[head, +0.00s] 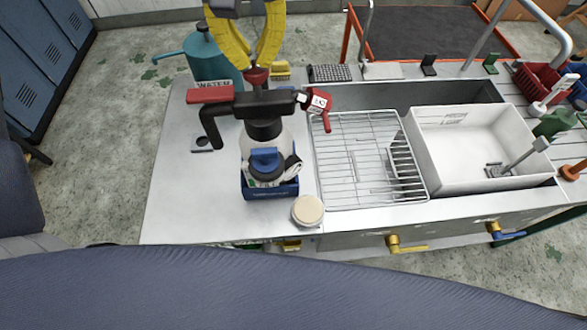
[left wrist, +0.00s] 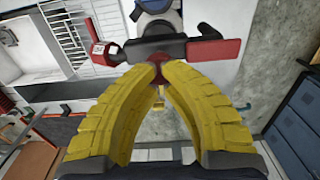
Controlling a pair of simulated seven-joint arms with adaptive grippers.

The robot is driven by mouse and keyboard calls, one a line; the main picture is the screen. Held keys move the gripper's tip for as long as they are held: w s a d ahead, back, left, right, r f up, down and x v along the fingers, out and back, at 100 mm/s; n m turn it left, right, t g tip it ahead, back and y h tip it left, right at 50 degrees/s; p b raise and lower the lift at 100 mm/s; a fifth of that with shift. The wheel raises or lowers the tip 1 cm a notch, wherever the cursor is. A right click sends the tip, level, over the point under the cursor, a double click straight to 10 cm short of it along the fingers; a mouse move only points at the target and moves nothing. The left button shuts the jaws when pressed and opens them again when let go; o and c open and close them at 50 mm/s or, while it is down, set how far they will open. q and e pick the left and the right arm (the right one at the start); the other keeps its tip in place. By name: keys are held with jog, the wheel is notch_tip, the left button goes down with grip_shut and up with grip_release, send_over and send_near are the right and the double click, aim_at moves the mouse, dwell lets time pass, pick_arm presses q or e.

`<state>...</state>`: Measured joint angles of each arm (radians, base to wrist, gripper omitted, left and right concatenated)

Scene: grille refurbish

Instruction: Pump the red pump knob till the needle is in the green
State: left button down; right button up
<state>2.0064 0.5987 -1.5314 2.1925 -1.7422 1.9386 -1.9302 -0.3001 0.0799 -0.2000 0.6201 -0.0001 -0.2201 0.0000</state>
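The pump bottle (head: 264,135) has a clear body and a black head, and stands upright in a blue holder (head: 272,191). Its red pump knob (head: 256,75) is on top. A red lever (head: 210,94) points left and a red block with a white marked face (head: 320,102) points right. My left gripper (head: 259,66) comes down from above, its yellow fingertips closed together at the knob. The left wrist view shows the fingertips (left wrist: 158,67) over the red knob (left wrist: 160,79); contact is unclear. I cannot make out a needle or green zone. My right gripper is out of view.
A wire rack (head: 365,160) and a white basin (head: 455,145) are right of the bottle. A teal watering can (head: 207,60) stands behind it. A round cream-topped jar (head: 308,210) sits in front. The counter (head: 185,200) is mostly clear on the left.

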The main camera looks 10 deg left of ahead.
aim_at(255, 67)
pick_arm(q)
jog(key=shift+f, duration=2.05)
jog(key=shift+r, duration=2.15)
jog(key=shift+r, duration=3.5)
